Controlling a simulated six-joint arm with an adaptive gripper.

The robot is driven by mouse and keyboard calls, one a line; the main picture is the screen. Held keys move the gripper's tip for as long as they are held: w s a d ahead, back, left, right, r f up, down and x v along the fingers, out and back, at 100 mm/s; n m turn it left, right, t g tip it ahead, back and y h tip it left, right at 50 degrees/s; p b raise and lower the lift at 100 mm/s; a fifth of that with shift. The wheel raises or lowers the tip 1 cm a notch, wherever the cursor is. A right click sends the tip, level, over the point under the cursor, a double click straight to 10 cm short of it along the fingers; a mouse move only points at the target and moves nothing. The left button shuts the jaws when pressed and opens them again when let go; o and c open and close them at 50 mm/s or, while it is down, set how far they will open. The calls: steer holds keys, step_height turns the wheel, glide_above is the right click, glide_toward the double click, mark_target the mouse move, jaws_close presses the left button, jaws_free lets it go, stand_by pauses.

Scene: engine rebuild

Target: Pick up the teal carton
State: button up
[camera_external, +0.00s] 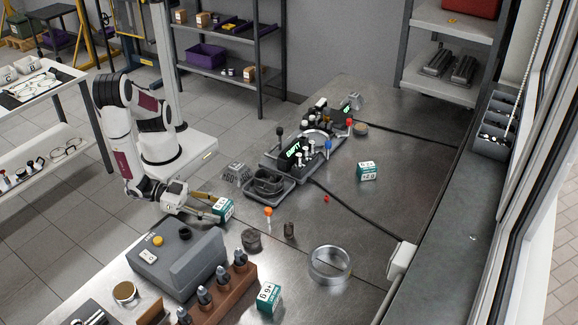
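Three teal-and-white cartons show in the external view. One carton (223,208) is at the left edge of the metal bench, right at the fingertips of my gripper (213,207). My gripper reaches in from the left, low and nearly level, with its fingers pointing at this carton. I cannot tell whether the fingers touch it or have closed on it, or whether it rests on the bench. A second carton (367,171) stands on the open bench at the right. A third carton (269,298) stands at the front, beside a wooden block.
A grey control box (178,262) and the wooden block with metal parts (221,300) are in front of my gripper. A dark tray (268,187), an orange-topped pin (268,216) and a metal ring (330,264) lie to the right. The bench's right-hand middle is mostly clear.

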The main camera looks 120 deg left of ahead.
steer(key=c, duration=0.4)
steer(key=shift+o, duration=0.2)
steer(key=shift+r, duration=0.15)
step_height(320, 180, up, 10)
stand_by(0.8)
steer(key=shift+w, duration=0.15)
stand_by(0.8)
